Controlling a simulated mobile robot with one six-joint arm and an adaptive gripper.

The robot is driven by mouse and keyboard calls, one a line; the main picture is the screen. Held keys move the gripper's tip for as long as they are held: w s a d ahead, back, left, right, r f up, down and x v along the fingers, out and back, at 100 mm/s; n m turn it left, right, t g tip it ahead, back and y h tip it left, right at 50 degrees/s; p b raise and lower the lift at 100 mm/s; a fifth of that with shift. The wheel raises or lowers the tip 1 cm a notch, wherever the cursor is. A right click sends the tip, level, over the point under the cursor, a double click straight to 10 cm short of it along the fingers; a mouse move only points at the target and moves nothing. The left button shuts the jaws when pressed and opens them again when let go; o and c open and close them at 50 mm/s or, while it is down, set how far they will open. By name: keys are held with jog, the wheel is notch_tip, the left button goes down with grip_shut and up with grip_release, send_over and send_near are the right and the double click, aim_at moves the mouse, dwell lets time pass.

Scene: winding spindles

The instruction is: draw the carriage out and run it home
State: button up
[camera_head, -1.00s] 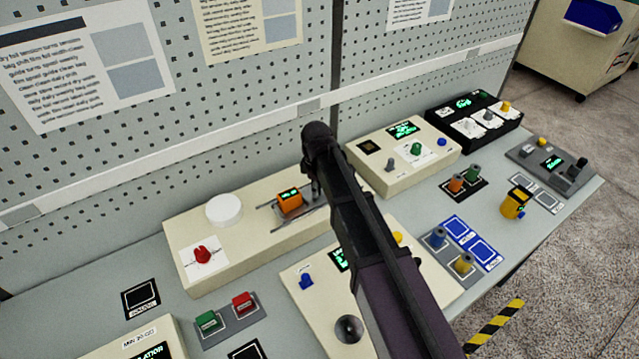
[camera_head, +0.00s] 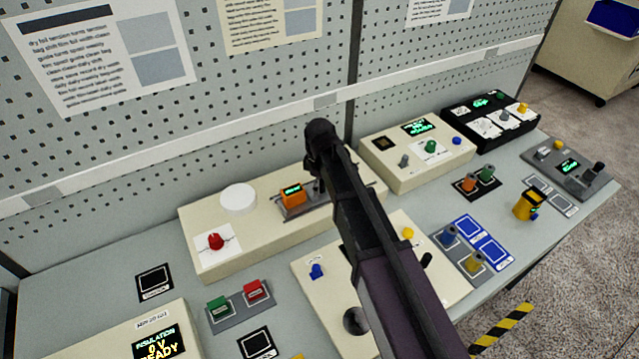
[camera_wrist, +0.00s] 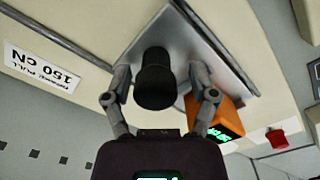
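The carriage is a grey plate (camera_wrist: 218,62) with a black knob (camera_wrist: 155,78) and an orange box (camera_head: 293,196) that bears a small green display. It sits on the long cream unit (camera_head: 235,262), right of a white disc (camera_head: 238,199). The orange box also shows in the wrist view (camera_wrist: 217,112). My gripper (camera_wrist: 160,82) has one finger on each side of the black knob, with narrow gaps visible, so it looks open around it. In the head view my arm hides the knob and most of my fingers.
A red knob (camera_head: 215,242) is at the cream unit's left end. A label reading 150 CN (camera_wrist: 42,70) shows in the wrist view. Another cream panel (camera_head: 312,292) lies in front under my arm. A cream box (camera_head: 410,165) stands to the right.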

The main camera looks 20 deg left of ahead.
jog(key=shift+d, duration=0.15)
jog(key=shift+w+d, duration=0.1)
jog(key=shift+d, duration=0.1)
jog(key=d+m, duration=0.3)
jog(key=d, duration=0.4)
jog(key=w+d+m, duration=0.1)
jog(key=d+m, duration=0.2)
jog(key=d, duration=0.5)
jog(key=w+d+m, duration=0.1)
jog(key=d+m, duration=0.2)
jog(key=d, duration=0.4)
jog(key=shift+w+d, duration=0.1)
jog(key=shift+d, duration=0.15)
jog(key=s+d+m, duration=0.3)
jog(key=d+m, duration=0.2)
jog(key=d, duration=0.6)
jog(key=s+d+m, duration=0.3)
jog(key=d+m, duration=0.2)
jog(key=d, duration=0.6)
jog(key=shift+s+d+m, duration=0.15)
jog(key=shift+s+m, duration=0.2)
jog(key=shift+m, duration=0.05)
jog(key=shift+c, duration=1.2)
